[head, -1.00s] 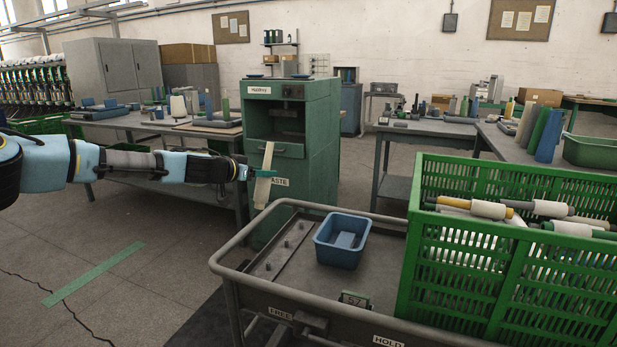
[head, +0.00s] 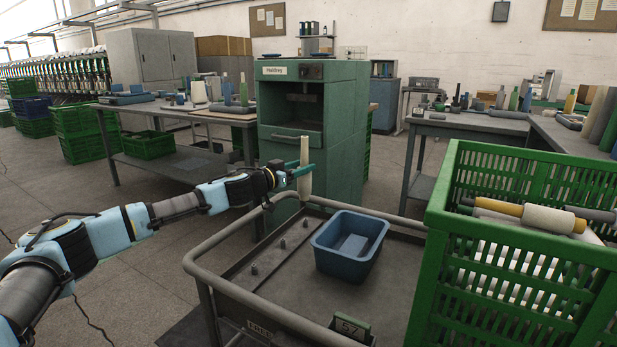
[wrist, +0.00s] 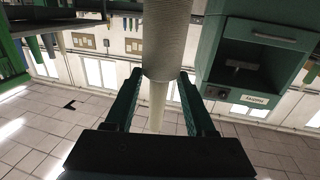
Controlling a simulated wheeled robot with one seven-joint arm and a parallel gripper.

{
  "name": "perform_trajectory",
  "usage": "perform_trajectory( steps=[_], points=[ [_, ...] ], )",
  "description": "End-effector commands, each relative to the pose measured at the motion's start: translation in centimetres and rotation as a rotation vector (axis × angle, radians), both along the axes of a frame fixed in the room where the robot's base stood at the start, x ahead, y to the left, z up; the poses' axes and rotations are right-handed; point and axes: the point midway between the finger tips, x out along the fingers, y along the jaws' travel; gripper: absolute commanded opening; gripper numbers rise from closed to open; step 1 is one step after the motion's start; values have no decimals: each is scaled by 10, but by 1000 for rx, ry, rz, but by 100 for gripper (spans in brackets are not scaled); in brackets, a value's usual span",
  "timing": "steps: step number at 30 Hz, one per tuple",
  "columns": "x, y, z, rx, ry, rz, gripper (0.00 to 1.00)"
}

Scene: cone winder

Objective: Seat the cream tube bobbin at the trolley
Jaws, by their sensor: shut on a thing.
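The cream tube bobbin (head: 304,168) stands roughly upright in my gripper (head: 297,174), above the back left rim of the trolley. My gripper is shut on it, and in the wrist view the tube (wrist: 158,100) runs between the two dark green fingers (wrist: 158,105). The trolley (head: 300,262) is a grey tray with a raised rail. A strip with several short pegs (head: 279,244) lies along its left side. The bobbin is apart from the pegs. The tube's lower end in the head view is close to the rail, and I cannot tell the gap.
A blue bin (head: 347,250) stands on the trolley beside the peg strip. A tall green crate (head: 520,255) of bobbins stands on its right. A green machine cabinet (head: 312,130) is behind the bobbin.

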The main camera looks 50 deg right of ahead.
Motion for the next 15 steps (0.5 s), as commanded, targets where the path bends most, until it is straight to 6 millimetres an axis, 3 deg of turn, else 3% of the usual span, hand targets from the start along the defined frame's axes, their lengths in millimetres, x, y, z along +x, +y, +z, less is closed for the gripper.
perform_trajectory(
  steps=[15],
  points=[
    [0, 0, -40, -13, 2, 0, 0]
  ],
)
